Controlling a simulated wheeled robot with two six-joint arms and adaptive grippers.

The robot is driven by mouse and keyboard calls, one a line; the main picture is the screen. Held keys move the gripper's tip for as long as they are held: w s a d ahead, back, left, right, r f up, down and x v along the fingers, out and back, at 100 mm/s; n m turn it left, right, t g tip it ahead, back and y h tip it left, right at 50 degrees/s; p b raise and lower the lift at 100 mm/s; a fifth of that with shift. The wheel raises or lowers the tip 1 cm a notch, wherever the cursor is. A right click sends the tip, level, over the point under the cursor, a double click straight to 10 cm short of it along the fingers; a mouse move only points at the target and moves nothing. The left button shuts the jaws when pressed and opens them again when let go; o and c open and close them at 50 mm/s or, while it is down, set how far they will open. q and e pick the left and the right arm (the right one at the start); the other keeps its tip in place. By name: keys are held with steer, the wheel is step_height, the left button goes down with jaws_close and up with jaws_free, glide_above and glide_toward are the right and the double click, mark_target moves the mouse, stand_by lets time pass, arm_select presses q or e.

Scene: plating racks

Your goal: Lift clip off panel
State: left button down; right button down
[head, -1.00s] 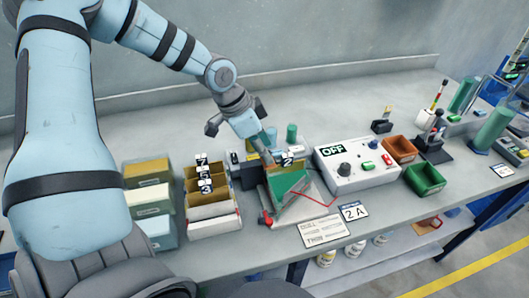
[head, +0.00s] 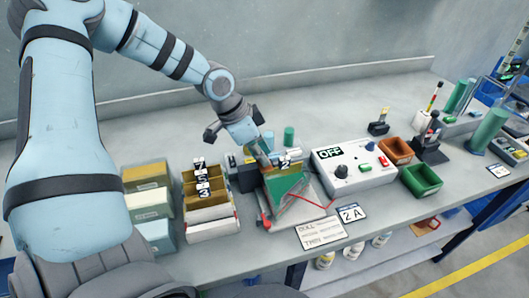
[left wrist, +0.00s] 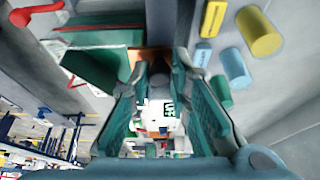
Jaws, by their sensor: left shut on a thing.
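A green panel (head: 285,184) leans in a grey stand on the bench in the head view. Its green face also shows in the left wrist view (left wrist: 95,70), beside an orange-brown edge. My left gripper (head: 263,153) is at the panel's upper edge, reaching down from behind. In the left wrist view my left gripper (left wrist: 160,70) has its teal fingers closed on a small dark piece, which looks like the clip (left wrist: 159,77). The fingers hide most of it, and I cannot tell whether it still touches the panel. My right gripper is not in view.
A white control box (head: 350,169) marked OFF stands right of the panel, with a thin red wire (head: 308,200) towards the stand. Card boxes (head: 208,205) stand to the left. Orange and green bins (head: 421,180) are further right. A red knob (head: 265,221) is at the stand's front.

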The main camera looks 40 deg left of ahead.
mark_target(253, 166)
arm_select(q)
steer(key=s+a, duration=0.2)
steer(key=s, duration=0.1)
steer(key=shift+s+a+p, duration=0.1)
steer(key=shift+s+p, duration=0.1)
steer(key=shift+p, duration=0.2)
steer(key=c, duration=1.5)
jaws_free()
steer(key=shift+w, duration=0.15)
steer(key=v, duration=1.2)
steer(key=shift+r, duration=0.1)
steer(key=shift+w, duration=0.1)
